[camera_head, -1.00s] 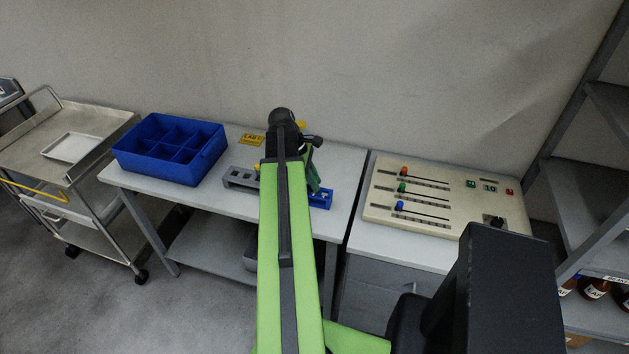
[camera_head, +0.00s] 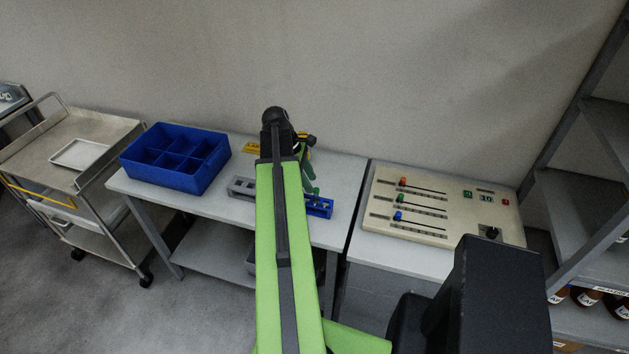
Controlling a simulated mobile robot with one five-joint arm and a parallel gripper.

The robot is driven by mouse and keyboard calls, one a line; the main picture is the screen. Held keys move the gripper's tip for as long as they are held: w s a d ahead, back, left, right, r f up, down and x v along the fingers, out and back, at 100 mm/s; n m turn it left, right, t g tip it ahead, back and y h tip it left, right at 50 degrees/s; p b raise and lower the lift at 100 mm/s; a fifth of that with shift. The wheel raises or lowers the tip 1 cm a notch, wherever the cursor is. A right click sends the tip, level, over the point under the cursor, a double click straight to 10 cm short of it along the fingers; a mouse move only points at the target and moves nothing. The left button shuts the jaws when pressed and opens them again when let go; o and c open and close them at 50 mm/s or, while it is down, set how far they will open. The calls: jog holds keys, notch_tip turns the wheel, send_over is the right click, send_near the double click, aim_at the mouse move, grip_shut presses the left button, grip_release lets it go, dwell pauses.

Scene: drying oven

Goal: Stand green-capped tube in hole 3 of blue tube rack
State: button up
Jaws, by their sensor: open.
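The blue tube rack (camera_head: 321,208) lies on the middle table, partly hidden behind my arm. A small green cap (camera_head: 316,191) shows at the rack, just below my gripper; it looks like the green-capped tube standing there. The tube's body and its hole number cannot be made out. My gripper (camera_head: 309,178) is open, pointing down just above the cap. My arm hides part of it, and I cannot tell whether the fingers touch the tube.
A grey rack (camera_head: 242,187) stands left of the blue one. A blue divided bin (camera_head: 191,177) is at the table's left. A yellow label (camera_head: 252,148) lies behind. A slider panel (camera_head: 420,226) is on the right table, a trolley (camera_head: 107,140) at far left.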

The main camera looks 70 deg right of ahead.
jog(key=d+p+v, duration=0.1)
jog(key=p+v, duration=0.7)
jog(key=v, duration=0.3)
jog(key=shift+a+r+p, duration=0.2)
jog(key=shift+a+p, duration=0.2)
jog(key=shift+a, duration=0.1)
jog(key=shift+w, duration=0.1)
